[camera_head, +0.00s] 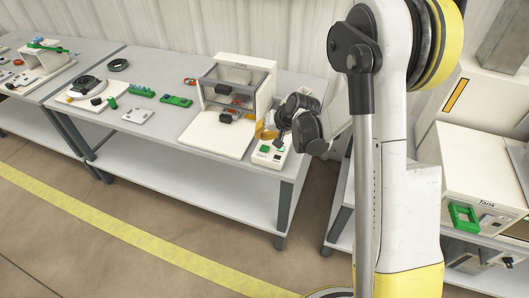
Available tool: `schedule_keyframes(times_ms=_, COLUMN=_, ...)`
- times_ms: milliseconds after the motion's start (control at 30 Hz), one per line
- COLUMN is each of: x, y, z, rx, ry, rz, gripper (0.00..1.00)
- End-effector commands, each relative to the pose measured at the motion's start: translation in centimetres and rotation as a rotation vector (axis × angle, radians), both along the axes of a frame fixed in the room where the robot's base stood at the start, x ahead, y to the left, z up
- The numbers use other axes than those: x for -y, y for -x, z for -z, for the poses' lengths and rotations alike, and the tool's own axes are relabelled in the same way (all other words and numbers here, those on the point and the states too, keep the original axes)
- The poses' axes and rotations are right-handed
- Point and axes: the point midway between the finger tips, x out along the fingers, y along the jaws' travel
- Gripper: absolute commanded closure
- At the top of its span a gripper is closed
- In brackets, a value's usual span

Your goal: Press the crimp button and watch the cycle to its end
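The white crimp machine (264,99) stands on the grey bench, with a clear front guard and dark and orange parts inside. A small white control box (268,160) sits at its right front, near the bench edge. A green button (264,149) is on top of the box. My gripper (279,141) is dark and points down over the box, its tip close to the top near the green button. I cannot tell whether the tip touches the box. The fingers are too small to tell open from shut.
Left of the machine are a white plate (138,116), green blocks (176,100) and a dark ring on a white base (85,87). A white tank unit (485,165) stands at the right. The floor in front, with a yellow line (120,235), is clear.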

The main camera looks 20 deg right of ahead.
Motion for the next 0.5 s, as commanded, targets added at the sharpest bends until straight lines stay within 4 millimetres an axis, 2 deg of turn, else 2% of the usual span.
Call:
schedule_keyframes(times_ms=33, x=0.0, y=0.0, z=1.2, rx=0.000, ry=0.000, rz=0.000, gripper=1.00)
schedule_keyframes(times_ms=133, x=0.0, y=0.0, z=2.1, rx=0.000, ry=0.000, rz=0.000, gripper=1.00)
schedule_keyframes(times_ms=500, x=0.0, y=0.0, z=2.5, rx=0.000, ry=0.000, rz=0.000, gripper=1.00)
